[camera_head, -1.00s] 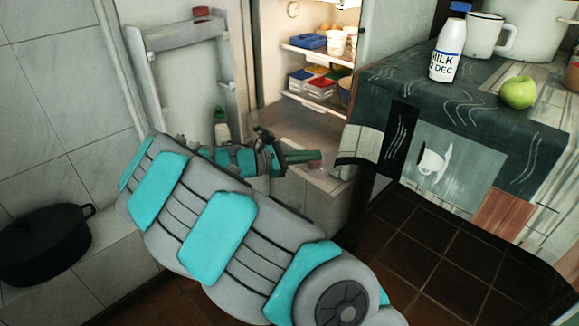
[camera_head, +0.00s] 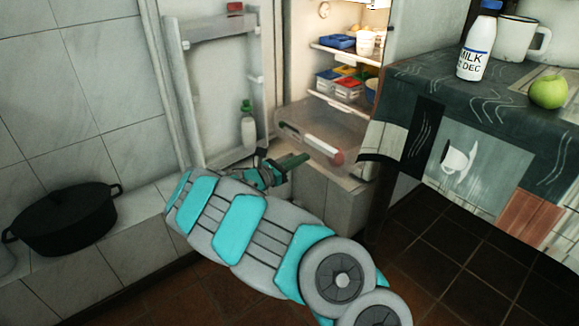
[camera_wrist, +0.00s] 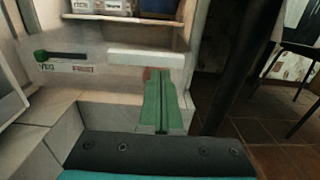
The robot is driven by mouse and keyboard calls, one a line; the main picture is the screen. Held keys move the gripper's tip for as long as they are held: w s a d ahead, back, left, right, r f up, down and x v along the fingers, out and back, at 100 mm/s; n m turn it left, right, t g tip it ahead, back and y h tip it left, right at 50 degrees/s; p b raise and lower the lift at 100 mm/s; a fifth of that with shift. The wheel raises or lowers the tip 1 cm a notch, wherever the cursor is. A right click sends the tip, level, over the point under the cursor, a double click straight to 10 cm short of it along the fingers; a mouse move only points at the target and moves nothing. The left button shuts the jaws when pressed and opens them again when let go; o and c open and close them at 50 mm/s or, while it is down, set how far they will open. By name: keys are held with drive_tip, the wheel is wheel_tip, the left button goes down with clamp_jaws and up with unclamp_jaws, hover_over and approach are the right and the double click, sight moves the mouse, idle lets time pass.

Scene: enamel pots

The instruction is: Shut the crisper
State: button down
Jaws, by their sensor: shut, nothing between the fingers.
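The crisper (camera_head: 318,125) is a clear drawer at the bottom of the open fridge. It stands pulled out, with a pale handle bar (camera_head: 325,142) on its front. In the wrist view the handle bar (camera_wrist: 146,59) lies just beyond my fingertips. A red round thing (camera_head: 338,157) shows at the drawer's right end; I cannot tell whether it is inside. My gripper (camera_head: 297,160) is shut and empty, its green fingers together, in front of and below the crisper's front. In the wrist view the fingers (camera_wrist: 161,98) point toward the drawer; whether they touch it I cannot tell.
The open fridge door (camera_head: 213,85) stands to the left, with a green-capped bottle (camera_head: 247,125) on its shelf. A table (camera_head: 480,130) with a milk bottle (camera_head: 478,45) and an apple (camera_head: 548,92) stands close on the right. A black pot (camera_head: 65,218) sits on the left ledge.

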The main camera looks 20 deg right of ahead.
sight(324, 148)
drive_tip(key=x, duration=0.6)
drive_tip(key=shift+w+d+b, duration=0.1)
drive_tip(key=shift+d+b, duration=0.25)
drive_tip(key=shift+b, duration=0.05)
drive_tip(key=x, duration=1.8)
drive_tip(key=shift+w+d+f, duration=0.1)
drive_tip(key=shift+d+f, duration=0.05)
drive_tip(key=shift+d, duration=0.25)
drive_tip(key=shift+w+d, duration=0.1)
drive_tip(key=shift+d, duration=0.15)
drive_tip(key=shift+w+r, duration=0.1)
drive_tip(key=shift+r, duration=0.15)
drive_tip(key=shift+d, duration=0.15)
